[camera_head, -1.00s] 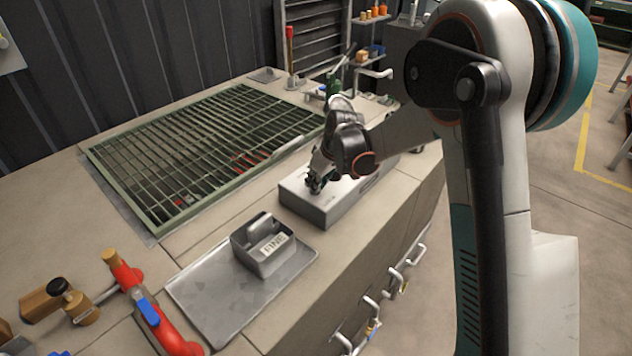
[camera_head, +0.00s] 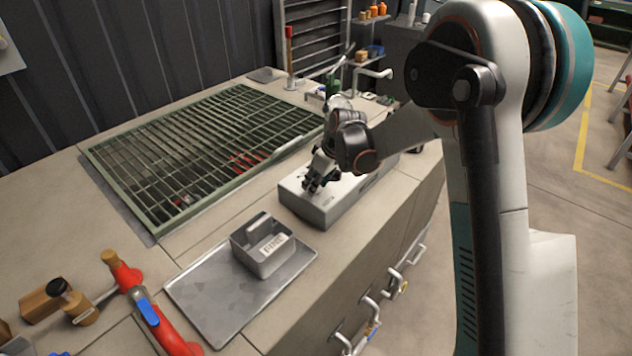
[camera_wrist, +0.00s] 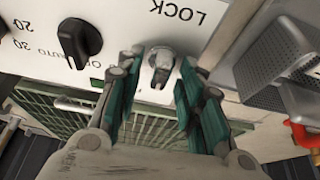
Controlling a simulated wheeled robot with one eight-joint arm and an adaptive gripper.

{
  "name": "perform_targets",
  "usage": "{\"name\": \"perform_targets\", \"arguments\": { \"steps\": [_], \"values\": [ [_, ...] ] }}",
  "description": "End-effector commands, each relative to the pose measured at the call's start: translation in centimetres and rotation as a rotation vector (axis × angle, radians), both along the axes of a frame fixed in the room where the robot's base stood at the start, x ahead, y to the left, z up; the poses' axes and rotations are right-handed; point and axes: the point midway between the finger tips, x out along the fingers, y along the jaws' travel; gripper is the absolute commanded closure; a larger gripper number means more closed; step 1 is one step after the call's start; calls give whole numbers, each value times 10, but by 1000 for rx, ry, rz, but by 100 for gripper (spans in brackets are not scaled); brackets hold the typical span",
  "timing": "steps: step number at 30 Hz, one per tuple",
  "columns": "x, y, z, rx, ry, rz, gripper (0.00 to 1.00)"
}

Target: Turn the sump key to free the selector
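The white-grey control box (camera_head: 322,205) sits on the bench, and its panel (camera_wrist: 105,14) fills the upper part of the wrist view. The metal sump key (camera_wrist: 160,62) stands in the panel below the printed word LOCK. A black selector knob (camera_wrist: 80,42) is left of it, with AUTO and number markings around it. My gripper (camera_wrist: 161,82) is open, its green-padded fingers on either side of the key; gaps show between pads and key. In the head view my gripper (camera_head: 313,183) is over the box top and hides the key and selector.
A green floor-type grating (camera_head: 205,150) lies behind the box. A metal tray (camera_head: 215,295) with a grey caddy (camera_head: 262,248) is at the front left.

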Motion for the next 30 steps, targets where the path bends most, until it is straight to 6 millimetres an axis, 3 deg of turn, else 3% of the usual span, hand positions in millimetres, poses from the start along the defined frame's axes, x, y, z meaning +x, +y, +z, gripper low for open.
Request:
{"name": "perform_targets", "arguments": {
  "steps": [11,24,30],
  "values": [
    [-3,-3,10,0,0,-1,65],
    [-25,-26,86,1,0,-1,65],
    [-31,-31,106,0,0,0,65]
  ]
}}
